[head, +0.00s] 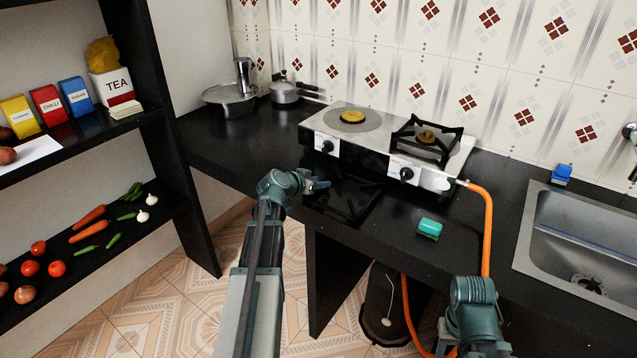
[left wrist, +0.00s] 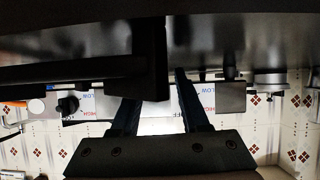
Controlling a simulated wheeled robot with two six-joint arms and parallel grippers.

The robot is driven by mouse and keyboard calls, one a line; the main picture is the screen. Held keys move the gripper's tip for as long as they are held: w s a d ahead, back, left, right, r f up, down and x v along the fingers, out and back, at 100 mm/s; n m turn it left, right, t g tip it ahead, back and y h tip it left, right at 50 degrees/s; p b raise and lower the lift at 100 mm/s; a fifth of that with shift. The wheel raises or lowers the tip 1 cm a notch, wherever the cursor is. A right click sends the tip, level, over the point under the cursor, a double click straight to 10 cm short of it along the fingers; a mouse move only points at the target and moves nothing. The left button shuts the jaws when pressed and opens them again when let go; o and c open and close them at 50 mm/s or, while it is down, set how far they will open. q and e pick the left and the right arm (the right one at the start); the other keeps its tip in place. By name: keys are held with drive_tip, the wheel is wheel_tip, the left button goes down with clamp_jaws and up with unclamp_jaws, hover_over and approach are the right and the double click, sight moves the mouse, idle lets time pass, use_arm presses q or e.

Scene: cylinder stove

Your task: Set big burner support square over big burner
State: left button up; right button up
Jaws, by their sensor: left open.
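The black square burner support (head: 342,197) lies on the dark counter in front of the stove. The stove's left burner (head: 352,116) has a yellowish cap and no support over it. My left gripper (head: 318,186) is open at the left side of the loose support. In the left wrist view, my left gripper's two fingers (left wrist: 158,112) are apart, and a dark bar (left wrist: 153,60), seemingly part of the support, shows close by. Contact cannot be told. My right arm shows at the bottom right of the head view, but its fingers do not show.
The stove (head: 383,150) has another black support (head: 427,140) on its right burner. An orange hose (head: 488,225) leaves its right end. A teal sponge (head: 429,228) lies on the counter, left of the sink (head: 580,245). A pan (head: 229,98) and pot (head: 285,92) stand left of the stove.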

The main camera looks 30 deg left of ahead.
use_arm(q)
drive_tip(key=p+v, duration=0.5)
drive_tip(key=v, duration=0.5)
drive_tip(key=shift+s+r, duration=0.3)
drive_tip(key=shift+o, duration=0.2)
drive_tip(key=shift+s+a+r, duration=0.15)
drive_tip(key=shift+s+r, duration=0.05)
drive_tip(key=shift+s, duration=0.4)
use_arm(e)
drive_tip(key=shift+r, duration=2.9)
